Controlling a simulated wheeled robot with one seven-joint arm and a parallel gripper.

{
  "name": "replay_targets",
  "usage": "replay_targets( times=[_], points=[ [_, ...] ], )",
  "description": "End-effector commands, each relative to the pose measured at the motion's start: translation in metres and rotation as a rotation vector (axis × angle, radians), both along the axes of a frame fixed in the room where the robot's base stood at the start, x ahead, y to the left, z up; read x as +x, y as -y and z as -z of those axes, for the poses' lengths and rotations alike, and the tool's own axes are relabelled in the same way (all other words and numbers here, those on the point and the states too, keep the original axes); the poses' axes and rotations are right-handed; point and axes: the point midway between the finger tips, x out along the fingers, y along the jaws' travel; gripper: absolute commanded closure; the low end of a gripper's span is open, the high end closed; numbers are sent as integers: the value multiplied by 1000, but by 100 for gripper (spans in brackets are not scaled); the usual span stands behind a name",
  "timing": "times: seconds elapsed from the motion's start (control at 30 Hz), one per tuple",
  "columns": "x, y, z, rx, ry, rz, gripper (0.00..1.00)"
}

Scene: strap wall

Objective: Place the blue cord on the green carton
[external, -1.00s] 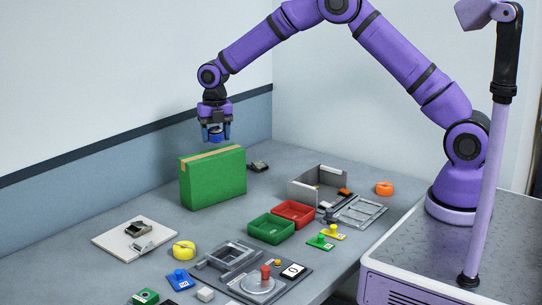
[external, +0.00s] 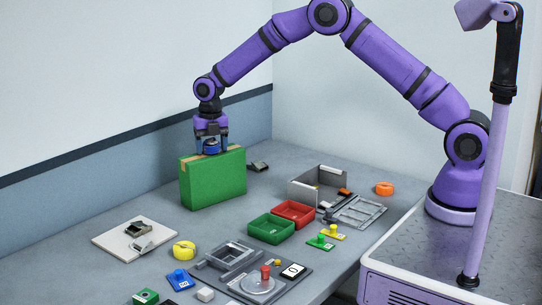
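The green carton (external: 214,181) stands upright on the grey table, with a tan strip along its top. My gripper (external: 211,150) points straight down over the carton's top. Its fingers are closed on the blue cord (external: 211,149), a small dark blue coil between the fingertips. The cord is at the level of the carton's top edge, at or just above it. I cannot tell whether it touches the top.
A yellow coil (external: 184,250) and a white board (external: 134,239) lie in front of the carton. A green tray (external: 271,229) and a red tray (external: 293,214) stand to its right. An orange coil (external: 384,188) lies farther right.

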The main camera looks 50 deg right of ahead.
Motion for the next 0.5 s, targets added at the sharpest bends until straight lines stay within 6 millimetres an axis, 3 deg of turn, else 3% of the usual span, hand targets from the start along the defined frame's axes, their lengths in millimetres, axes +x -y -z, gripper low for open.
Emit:
replay_targets(
  times=[0.33, 0.5],
  points=[
    [0, 0, -1, 0, 1, 0, 19],
    [1, 0, -16, 1, 3, 1, 19]
  ],
)
